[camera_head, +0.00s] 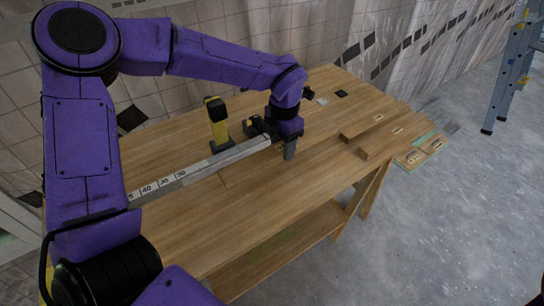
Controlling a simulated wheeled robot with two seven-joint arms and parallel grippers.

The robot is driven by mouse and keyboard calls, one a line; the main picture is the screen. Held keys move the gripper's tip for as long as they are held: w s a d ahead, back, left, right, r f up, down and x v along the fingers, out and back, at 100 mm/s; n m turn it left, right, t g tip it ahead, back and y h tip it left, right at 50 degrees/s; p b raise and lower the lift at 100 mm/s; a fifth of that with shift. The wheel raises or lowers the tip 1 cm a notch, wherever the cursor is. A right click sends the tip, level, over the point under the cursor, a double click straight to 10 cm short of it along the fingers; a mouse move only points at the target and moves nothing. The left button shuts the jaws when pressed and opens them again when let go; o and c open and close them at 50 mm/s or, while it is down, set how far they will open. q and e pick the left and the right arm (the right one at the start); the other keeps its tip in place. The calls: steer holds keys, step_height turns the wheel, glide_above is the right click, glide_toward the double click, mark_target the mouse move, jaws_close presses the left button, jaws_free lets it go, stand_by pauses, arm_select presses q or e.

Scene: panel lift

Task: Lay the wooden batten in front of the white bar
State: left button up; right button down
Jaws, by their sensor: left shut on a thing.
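The white bar (200,168), a long pale bar with number labels, lies across the table at the left. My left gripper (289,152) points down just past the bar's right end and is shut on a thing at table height. That thing seems to be the wooden batten (232,178), whose faint left end shows in front of the bar. Its wood matches the tabletop, so its outline is hard to follow, and the gripper hides part of it. I cannot tell whether it rests on the table. My right gripper is not in view.
A yellow and black upright tool (217,122) stands behind the bar. Labelled wooden pieces (363,124) lie at the table's right end. Small dark and white items (341,93) lie near the back edge. The table's front left (215,225) is clear. A ladder (508,70) stands far right.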

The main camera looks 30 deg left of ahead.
arm_select(q)
steer(key=a+f, duration=0.2)
steer(key=w+a+f, duration=0.1)
steer(key=a+f, duration=0.1)
steer(key=w+a+f+p, duration=0.1)
steer(key=a+f, duration=0.1)
steer(key=shift+w+f, duration=0.2)
steer(key=shift+w, duration=0.05)
step_height(320, 180, down, 3)
steer(key=shift+a+r+p, duration=0.1)
steer(key=shift+p, duration=0.5)
steer(key=shift+w+f, duration=0.1)
steer(key=shift+f, duration=0.2)
steer(key=o, duration=1.2)
steer(key=shift+f, duration=0.1)
